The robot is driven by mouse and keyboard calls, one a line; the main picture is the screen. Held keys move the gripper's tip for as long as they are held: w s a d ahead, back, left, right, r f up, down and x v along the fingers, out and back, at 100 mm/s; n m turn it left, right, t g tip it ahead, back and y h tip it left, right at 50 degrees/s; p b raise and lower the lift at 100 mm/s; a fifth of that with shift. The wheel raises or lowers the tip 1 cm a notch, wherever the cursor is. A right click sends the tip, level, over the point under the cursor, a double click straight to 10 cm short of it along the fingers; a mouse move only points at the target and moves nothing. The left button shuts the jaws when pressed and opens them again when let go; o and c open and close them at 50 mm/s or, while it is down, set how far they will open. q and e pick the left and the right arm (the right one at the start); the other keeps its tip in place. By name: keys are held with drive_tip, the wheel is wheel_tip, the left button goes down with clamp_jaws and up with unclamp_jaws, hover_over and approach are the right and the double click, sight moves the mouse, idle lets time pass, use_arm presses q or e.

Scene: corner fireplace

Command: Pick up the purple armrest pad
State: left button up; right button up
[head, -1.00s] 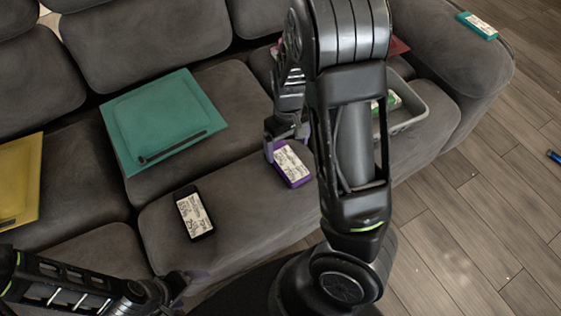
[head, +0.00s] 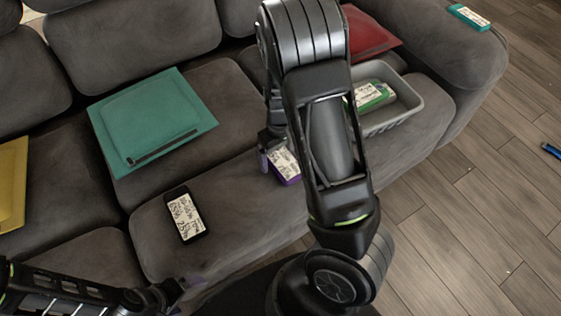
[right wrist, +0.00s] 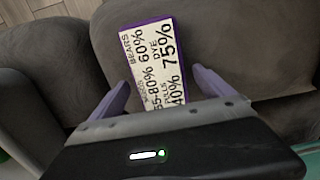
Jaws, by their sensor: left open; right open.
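The purple pad (head: 285,165), with a white printed label on top, lies on the front of the grey sofa seat. My right arm hides part of it in the head view. In the right wrist view the pad (right wrist: 155,60) lies ahead of and between the two spread purple fingers. My right gripper (right wrist: 160,90) is open and empty. In the head view my right gripper (head: 270,150) is beside the pad's left side, partly covered by its own arm. My left gripper (head: 190,288) is open and empty low at the sofa's front edge.
A black labelled pad (head: 185,214) lies left of the purple one. A teal folder (head: 150,115), a yellow folder (head: 10,185) and a red one (head: 370,32) lie on the sofa. A grey basket (head: 410,110) holds a green labelled item (head: 372,97). A teal pad (head: 469,17) is on the armrest.

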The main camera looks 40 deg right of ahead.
sight(280, 156)
drive_tip(key=shift+f, duration=0.3)
idle(0.4)
drive_tip(key=c, duration=1.5)
drive_tip(key=shift+r, duration=0.15)
wheel_tip(280, 156, up, 10)
drive_tip(key=p, duration=0.4)
